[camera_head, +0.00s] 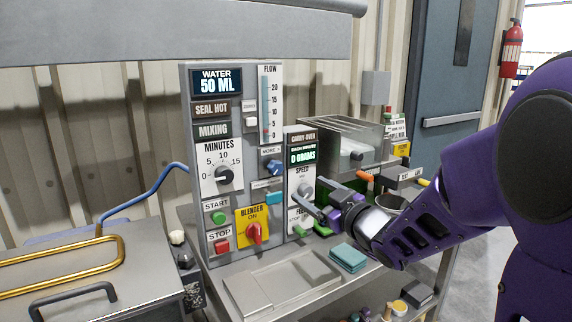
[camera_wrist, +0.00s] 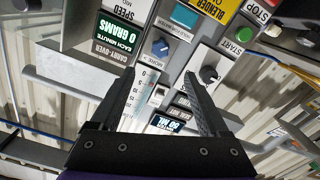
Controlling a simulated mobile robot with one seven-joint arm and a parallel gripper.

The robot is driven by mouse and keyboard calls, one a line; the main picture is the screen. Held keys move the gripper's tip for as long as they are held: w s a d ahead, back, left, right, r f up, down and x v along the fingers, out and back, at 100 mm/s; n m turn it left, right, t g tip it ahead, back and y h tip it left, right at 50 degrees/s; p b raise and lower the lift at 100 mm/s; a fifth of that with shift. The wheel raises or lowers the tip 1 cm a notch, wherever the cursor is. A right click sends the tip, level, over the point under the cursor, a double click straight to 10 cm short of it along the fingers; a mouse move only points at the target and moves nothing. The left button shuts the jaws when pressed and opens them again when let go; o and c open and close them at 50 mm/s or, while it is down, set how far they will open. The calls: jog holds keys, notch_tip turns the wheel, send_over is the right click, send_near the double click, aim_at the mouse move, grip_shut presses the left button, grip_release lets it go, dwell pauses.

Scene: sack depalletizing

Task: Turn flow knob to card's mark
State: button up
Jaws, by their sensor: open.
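The flow knob is a blue knob (camera_head: 272,167) under the FLOW gauge (camera_head: 270,98) on the grey panel, beside a small "MORE" label. In the wrist view the scene is upside down, and the blue knob (camera_wrist: 160,47) sits beyond my fingertips, roughly between the two fingers. The gauge strip (camera_wrist: 146,84) shows between the fingers there. My gripper (camera_head: 318,196) is open and empty in front of the lower right part of the panel; it also shows in the wrist view (camera_wrist: 158,76). It looks apart from the knob. I cannot make out a card with a mark.
A MINUTES dial (camera_head: 224,176), green START button (camera_head: 218,217), red STOP button (camera_head: 222,246) and red BLENDER switch (camera_head: 254,233) are close by. The carry-over panel (camera_head: 302,155) stands just right. A teal block (camera_head: 348,257) lies on the bench below my gripper.

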aim_at(278, 169)
jog(key=x, duration=1.5)
jog(key=shift+s+a+r, duration=0.15)
grip_shut()
